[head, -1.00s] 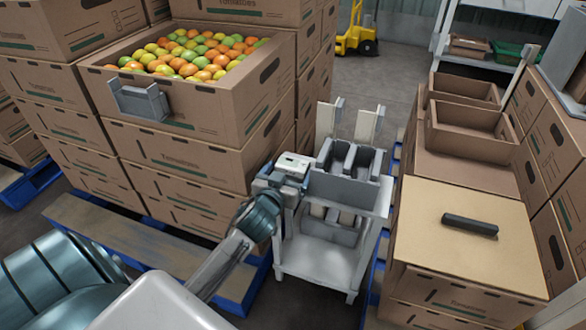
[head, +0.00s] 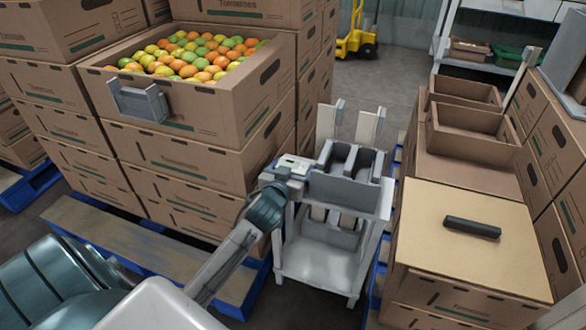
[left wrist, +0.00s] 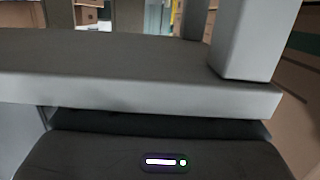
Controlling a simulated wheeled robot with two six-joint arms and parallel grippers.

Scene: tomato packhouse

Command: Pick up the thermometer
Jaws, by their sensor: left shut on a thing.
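My left gripper (head: 318,160) is at the upper left edge of a grey two-slot holder (head: 345,190) on a white stand. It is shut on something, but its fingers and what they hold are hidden. I cannot make out a thermometer for certain in either view. In the left wrist view, a grey slab edge (left wrist: 130,88) crosses close in front of the dark gripper body (left wrist: 90,155), which carries a small light. My right gripper is not in view.
A crate of tomatoes (head: 262,85) tops the boxes on the left. A dark bar (head: 472,227) lies on a flat box lid (head: 440,262) at the right. Open empty boxes (head: 470,150) stand behind it. Two pale posts (head: 367,125) rise behind the holder.

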